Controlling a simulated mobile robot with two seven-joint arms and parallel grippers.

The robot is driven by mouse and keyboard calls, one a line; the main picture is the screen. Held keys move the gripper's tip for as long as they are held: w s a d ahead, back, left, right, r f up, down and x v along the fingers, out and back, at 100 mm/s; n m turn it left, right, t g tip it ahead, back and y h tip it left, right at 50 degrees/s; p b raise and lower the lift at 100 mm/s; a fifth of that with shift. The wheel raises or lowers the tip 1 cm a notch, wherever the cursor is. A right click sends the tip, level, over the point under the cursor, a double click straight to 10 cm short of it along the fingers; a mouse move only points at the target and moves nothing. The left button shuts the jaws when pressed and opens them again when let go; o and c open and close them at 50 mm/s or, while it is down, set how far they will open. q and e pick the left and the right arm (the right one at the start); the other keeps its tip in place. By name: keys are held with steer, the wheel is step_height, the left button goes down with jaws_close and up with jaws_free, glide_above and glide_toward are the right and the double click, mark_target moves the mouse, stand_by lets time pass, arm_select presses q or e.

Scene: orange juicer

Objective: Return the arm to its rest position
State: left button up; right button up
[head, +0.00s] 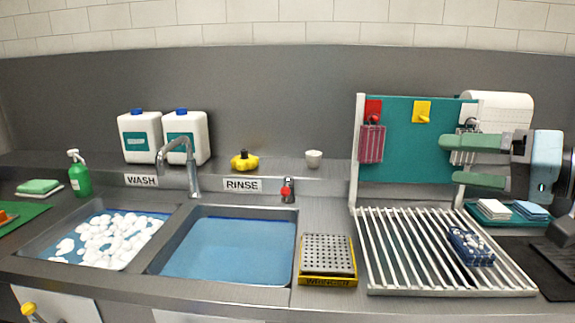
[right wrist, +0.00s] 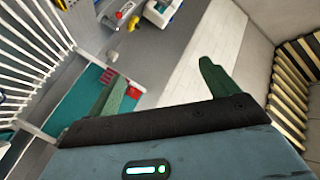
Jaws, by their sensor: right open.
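My right gripper (head: 450,160) is at the right of the head view, raised in front of the teal board (head: 410,140) and above the slatted drying rack (head: 415,255). Its two green fingers point left and stand apart, with nothing between them. In the right wrist view the same gripper (right wrist: 160,78) also shows spread, empty fingers. The fingers partly cover a small hanging rack on the board. My left gripper is in neither view.
A blue patterned item (head: 470,245) lies on the drying rack. A perforated block with a yellow base (head: 328,282) stands beside it. Folded cloths (head: 530,210) lie on a tray below my gripper. Two sinks, a faucet (head: 190,165) and white jugs (head: 186,138) are at left.

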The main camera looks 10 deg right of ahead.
steer(key=a+f+m+g+y+p, duration=0.1)
steer(key=a+f+m+y, duration=0.1)
steer(key=a+f+m, duration=0.35)
steer(key=a+f+m+y+p, duration=0.25)
steer(key=f+m, duration=0.35)
steer(key=m, duration=0.4)
steer(key=s+f+m+t+h+p, duration=0.25)
steer(key=f+m+t+h, duration=0.2)
steer(key=f+m, duration=1.45)
steer(key=s+f+m+g+h+p, duration=0.15)
steer(key=s+f+m+h, duration=0.7)
steer(key=m, duration=1.25)
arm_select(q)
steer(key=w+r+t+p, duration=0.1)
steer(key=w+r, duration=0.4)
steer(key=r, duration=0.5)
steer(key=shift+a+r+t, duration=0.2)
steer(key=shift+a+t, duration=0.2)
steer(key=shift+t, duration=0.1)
arm_select(e)
steer(key=s+a+f+m+g, duration=0.1)
steer(key=s+f+m+g, duration=0.2)
steer(key=s+f+m, duration=0.3)
steer(key=s+a+f+m+g, duration=0.2)
steer(key=s+f+m, duration=0.5)
steer(key=s, duration=0.8)
steer(key=shift+s+a+g+y, duration=0.3)
steer(key=shift+s+g+y, duration=0.15)
steer(key=shift+g, duration=0.25)
